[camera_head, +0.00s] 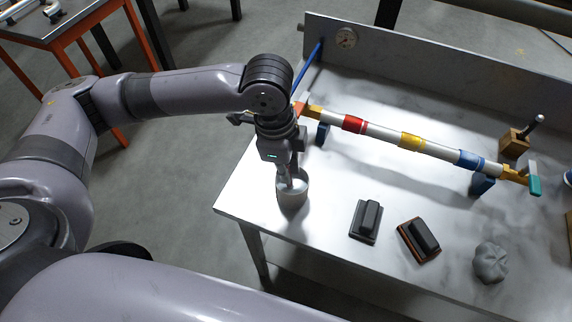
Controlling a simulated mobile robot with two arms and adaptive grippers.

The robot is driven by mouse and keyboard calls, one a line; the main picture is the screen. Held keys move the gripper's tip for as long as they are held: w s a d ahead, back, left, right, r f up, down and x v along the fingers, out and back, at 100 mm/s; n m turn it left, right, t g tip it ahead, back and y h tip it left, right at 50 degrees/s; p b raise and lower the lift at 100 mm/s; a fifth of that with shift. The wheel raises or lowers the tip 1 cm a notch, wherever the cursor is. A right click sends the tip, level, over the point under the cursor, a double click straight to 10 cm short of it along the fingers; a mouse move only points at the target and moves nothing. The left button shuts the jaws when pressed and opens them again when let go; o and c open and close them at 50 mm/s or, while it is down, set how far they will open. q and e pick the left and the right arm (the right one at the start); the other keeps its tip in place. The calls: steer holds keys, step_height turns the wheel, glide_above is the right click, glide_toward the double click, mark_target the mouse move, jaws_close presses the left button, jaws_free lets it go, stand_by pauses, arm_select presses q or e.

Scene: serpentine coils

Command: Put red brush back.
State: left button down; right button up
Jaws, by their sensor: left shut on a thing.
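My left gripper (289,178) points down at the mouth of a grey cup (292,198) near the table's left edge. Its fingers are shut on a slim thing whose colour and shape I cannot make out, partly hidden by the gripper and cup. I cannot tell whether this is the red brush. A black-handled block with a reddish-brown base (418,240) lies on the table right of the cup. A similar black block with a grey base (364,221) lies beside it. My right gripper is out of view.
A white pipe (384,131) with red, yellow and blue bands rests on blue supports behind the cup. A grey lump (491,262) lies at the right front. A wooden block (514,144) holds a dark-handled tool. A blue rod (309,67) stands near the back wall.

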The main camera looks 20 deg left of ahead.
arm_select(q)
steer(key=c, duration=1.5)
jaws_free()
steer(key=shift+c, duration=0.2)
step_height(320, 180, up, 12)
steer(key=a, duration=0.1)
steer(key=shift+s+a, duration=0.15)
steer(key=shift+s, duration=0.15)
